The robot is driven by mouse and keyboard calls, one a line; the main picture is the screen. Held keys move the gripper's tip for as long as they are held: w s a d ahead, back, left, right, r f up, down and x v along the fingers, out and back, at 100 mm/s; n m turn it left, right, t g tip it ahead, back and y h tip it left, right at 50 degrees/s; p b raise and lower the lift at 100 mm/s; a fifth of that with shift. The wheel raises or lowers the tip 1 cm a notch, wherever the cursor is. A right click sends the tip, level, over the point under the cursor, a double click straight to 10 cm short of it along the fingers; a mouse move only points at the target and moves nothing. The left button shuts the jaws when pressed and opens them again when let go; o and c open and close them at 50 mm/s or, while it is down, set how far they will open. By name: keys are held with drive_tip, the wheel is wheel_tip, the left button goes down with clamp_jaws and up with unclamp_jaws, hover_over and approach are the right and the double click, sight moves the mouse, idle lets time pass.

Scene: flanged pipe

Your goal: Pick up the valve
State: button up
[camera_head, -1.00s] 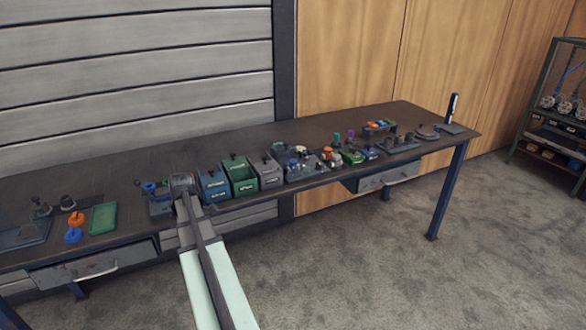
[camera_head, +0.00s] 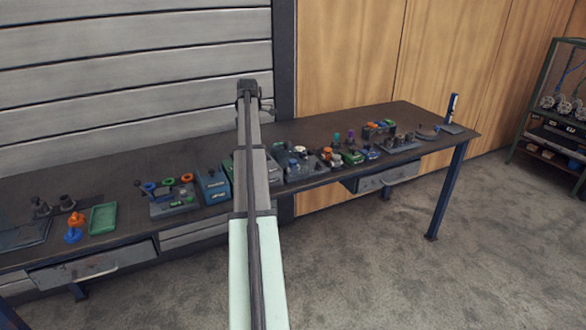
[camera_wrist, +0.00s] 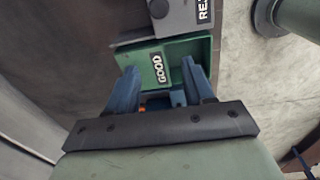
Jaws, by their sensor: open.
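I cannot tell for sure which part is the valve. A grey tray (camera_head: 175,206) on the bench holds small blue, orange and green parts. A loose orange part (camera_head: 76,219) and a blue part (camera_head: 73,236) are close together further left. My gripper (camera_wrist: 159,70) is open in the wrist view, its two blue fingers spread above the green bin (camera_wrist: 194,47) marked GOOD. A small orange patch (camera_wrist: 143,109) shows low between the fingers, mostly hidden, so I cannot tell what it is. In the head view my raised arm hides the fingers.
A blue bin (camera_head: 214,187) stands right of the parts tray. A grey bin (camera_wrist: 186,16) adjoins the green one. A shallow green tray (camera_head: 103,219) lies at left. Small parts crowd the bench's right side; its back strip (camera_head: 160,160) is mostly clear.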

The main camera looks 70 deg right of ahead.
approach(293, 160)
drive_tip(key=shift+g, duration=0.3)
drive_tip(key=f, duration=1.1)
drive_tip(key=shift+w+f, duration=0.15)
drive_tip(key=shift+w, duration=0.05)
clamp_jaws()
wheel_tip(293, 160, up, 17)
drive_tip(key=shift+f, duration=0.25)
idle(1.0)
